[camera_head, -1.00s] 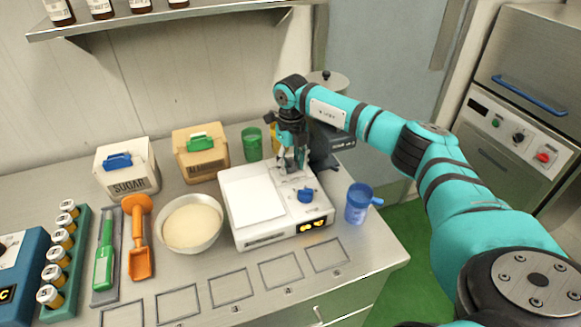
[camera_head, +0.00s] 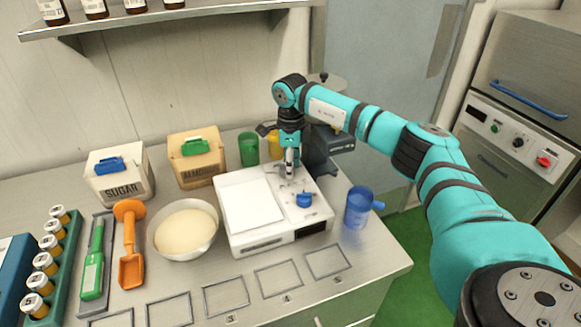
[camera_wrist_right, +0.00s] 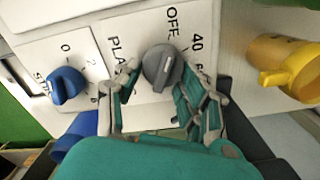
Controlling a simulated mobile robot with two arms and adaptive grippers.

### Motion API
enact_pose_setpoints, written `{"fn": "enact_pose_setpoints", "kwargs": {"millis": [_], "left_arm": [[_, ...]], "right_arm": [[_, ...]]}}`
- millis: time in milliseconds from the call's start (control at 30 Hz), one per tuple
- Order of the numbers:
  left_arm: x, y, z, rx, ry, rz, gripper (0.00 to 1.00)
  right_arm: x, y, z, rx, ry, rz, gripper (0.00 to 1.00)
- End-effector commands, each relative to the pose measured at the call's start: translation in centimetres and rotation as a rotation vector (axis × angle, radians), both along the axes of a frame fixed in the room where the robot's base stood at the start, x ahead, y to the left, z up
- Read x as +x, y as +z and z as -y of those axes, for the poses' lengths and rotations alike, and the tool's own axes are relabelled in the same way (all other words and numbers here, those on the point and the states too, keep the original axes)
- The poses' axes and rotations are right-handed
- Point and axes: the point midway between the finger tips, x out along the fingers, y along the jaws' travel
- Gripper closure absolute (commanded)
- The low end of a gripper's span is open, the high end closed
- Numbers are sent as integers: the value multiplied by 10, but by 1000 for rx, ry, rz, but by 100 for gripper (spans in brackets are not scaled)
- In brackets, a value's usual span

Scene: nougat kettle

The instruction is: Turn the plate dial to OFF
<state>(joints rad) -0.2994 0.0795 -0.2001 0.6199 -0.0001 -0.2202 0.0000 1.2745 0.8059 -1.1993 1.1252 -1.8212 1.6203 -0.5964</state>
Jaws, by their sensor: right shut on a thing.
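The white hot plate unit (camera_head: 262,240) stands on the counter. Its grey plate dial (camera_wrist_right: 161,68) is in the middle of the right wrist view, next to the printed words OFF, 40 and a partly hidden PLATE label. The dial's ridge appears to point roughly toward OFF. My right gripper (camera_wrist_right: 158,84) is shut on the grey dial, with a finger at each side. In the head view the right gripper (camera_head: 289,170) comes down on the unit's back right and hides the dial. A blue stir dial (camera_head: 304,200) sits nearer the front. My left gripper is not in view.
A blue jug (camera_head: 358,208) stands right of the unit, and a bowl (camera_head: 183,229) stands left. Behind are a green cup (camera_head: 248,149) and a yellow jug (camera_head: 273,143), close to my right gripper. Marked squares line the counter front.

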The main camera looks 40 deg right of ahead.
Motion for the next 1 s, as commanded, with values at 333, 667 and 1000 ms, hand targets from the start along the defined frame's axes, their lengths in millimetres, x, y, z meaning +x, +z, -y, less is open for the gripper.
{"fn": "enact_pose_setpoints", "kwargs": {"millis": [333, 667, 1000], "left_arm": [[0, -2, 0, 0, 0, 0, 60], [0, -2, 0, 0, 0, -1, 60], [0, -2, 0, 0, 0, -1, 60]], "right_arm": [[2, 1, 1, 0, 82, 4, 91], [2, 2, 0, 0, 87, 4, 91], [1, 1, 0, 0, 86, 3, 40]]}}
